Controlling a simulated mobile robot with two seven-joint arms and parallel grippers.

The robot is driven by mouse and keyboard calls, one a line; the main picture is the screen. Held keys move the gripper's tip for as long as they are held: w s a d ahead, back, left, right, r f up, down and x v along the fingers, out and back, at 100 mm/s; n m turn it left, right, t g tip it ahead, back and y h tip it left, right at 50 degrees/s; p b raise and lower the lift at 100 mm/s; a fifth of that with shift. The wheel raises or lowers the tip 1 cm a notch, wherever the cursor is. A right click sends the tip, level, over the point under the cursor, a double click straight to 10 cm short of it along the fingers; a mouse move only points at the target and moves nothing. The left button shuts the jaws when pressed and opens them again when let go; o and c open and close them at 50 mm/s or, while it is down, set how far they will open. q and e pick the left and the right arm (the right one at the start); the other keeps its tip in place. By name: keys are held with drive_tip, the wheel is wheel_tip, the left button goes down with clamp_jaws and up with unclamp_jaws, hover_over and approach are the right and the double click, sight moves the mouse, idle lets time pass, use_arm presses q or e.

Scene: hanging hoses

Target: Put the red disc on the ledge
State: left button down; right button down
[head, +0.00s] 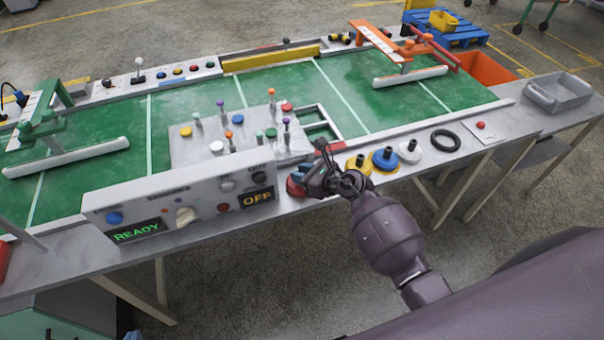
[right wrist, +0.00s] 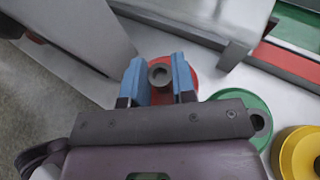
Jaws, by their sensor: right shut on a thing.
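The red disc (head: 296,186) lies on the grey near strip (head: 500,152) of the table, just right of the control box, partly hidden by my gripper in the head view. In the right wrist view the red disc (right wrist: 160,98) shows a dark round knob on top. My right gripper (right wrist: 160,78) is shut on this knob, with one blue finger on each side. It also shows in the head view (head: 308,180), its arm reaching in from the lower right. I cannot tell which surface is the ledge. My left gripper is not in view.
The grey control box (head: 110,198) stands close left of the disc. A green disc (right wrist: 258,112) lies close by on the right, then yellow (head: 358,164), blue (head: 384,161) and white (head: 410,154) discs and a black ring (head: 445,140). Green playing surface (head: 260,88) lies behind.

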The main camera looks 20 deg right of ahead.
drive_tip(key=shift+f, duration=0.15)
drive_tip(key=c, duration=0.9)
unclamp_jaws()
drive_tip(key=shift+c, duration=0.2)
drive_tip(key=shift+s+d+r, duration=0.15)
drive_tip(key=shift+r, duration=0.15)
drive_tip(key=p+v, duration=0.1)
drive_tip(key=v, duration=1)
drive_tip(key=shift+s, duration=0.3)
